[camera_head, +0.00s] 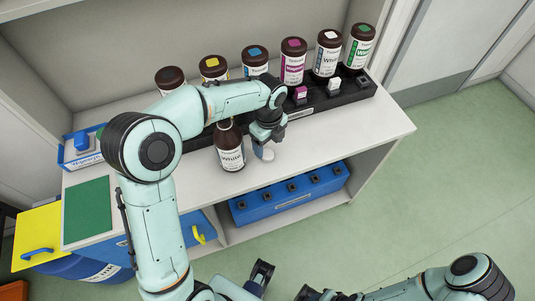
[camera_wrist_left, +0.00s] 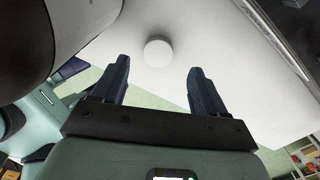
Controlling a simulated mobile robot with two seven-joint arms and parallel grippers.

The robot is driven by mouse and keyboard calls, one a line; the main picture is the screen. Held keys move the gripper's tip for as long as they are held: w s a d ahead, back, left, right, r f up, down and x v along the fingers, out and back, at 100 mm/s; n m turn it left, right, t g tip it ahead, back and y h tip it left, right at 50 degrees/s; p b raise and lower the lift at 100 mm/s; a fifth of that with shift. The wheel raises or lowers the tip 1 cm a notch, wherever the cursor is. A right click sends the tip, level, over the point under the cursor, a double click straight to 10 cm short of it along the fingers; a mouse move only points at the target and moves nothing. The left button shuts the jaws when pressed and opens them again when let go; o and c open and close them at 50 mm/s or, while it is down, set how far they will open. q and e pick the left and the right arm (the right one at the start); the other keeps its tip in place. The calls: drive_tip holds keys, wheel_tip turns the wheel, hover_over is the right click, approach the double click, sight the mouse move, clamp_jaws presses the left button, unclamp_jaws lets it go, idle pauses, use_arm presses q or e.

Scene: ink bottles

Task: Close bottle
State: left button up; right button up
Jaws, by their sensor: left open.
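The brown bottle (camera_head: 230,155) with a white label stands upright on the white counter, its narrow neck bare with no cap on it. Its dark body and label also fill the upper left of the left wrist view (camera_wrist_left: 22,45). A round white cap (camera_head: 265,154) lies on the counter just right of the bottle. My left gripper (camera_head: 264,138) is open and empty, just above the cap and beside the bottle. In the left wrist view the cap (camera_wrist_left: 158,50) shows between and beyond the two spread fingertips, apart from both. My right gripper is low in the head view, its fingers unclear.
A black rack (camera_head: 330,93) with several capped bottles, such as a magenta-labelled one (camera_head: 292,65), runs along the back. A blue tray (camera_head: 82,150) and a green mat (camera_head: 87,211) lie at left. A blue box (camera_head: 290,195) sits on the shelf below. Counter right of the cap is clear.

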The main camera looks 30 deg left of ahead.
sight(267, 153)
use_arm(q)
drive_tip(key=f, duration=0.4)
drive_tip(key=shift+a+f, duration=0.25)
drive_tip(key=shift+f, duration=0.15)
drive_tip(key=c, duration=1.1)
